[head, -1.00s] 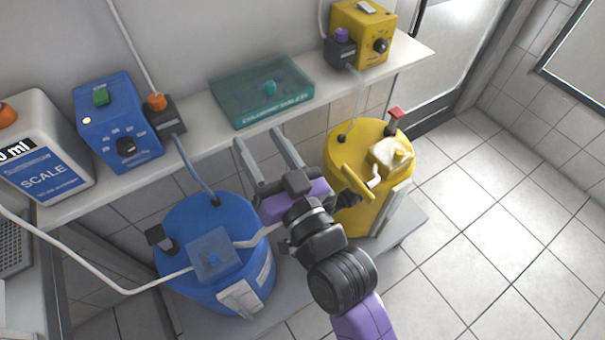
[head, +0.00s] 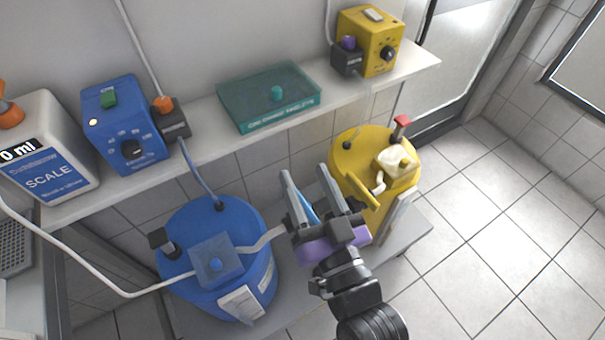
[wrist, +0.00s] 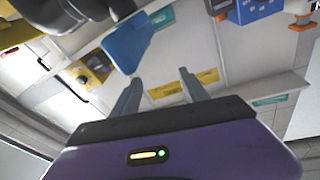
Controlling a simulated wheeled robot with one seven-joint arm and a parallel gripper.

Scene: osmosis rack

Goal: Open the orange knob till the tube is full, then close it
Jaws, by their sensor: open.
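An orange knob (head: 163,104) sits on a small dark block beside the blue control box (head: 126,124) on the shelf. A white tube (head: 139,48) rises behind that block, and a blue hose (head: 197,170) runs down to the blue barrel (head: 205,288). Another orange part (head: 11,115) tops the white scale (head: 45,150), whose display reads 0 ml. My gripper (head: 305,176) is open, right of the blue barrel and below the shelf, apart from the orange knob. A blue paddle-like part (head: 308,208) shows between the fingers; it also shows in the wrist view (wrist: 128,42). Contact cannot be told.
A teal case (head: 250,108) lies mid-shelf. A yellow control box (head: 368,42) stands at the shelf's right end, above a yellow barrel (head: 350,150) close to my gripper's right. A white pipe (head: 120,294) crosses the lower left. The tiled floor (head: 510,220) at right is clear.

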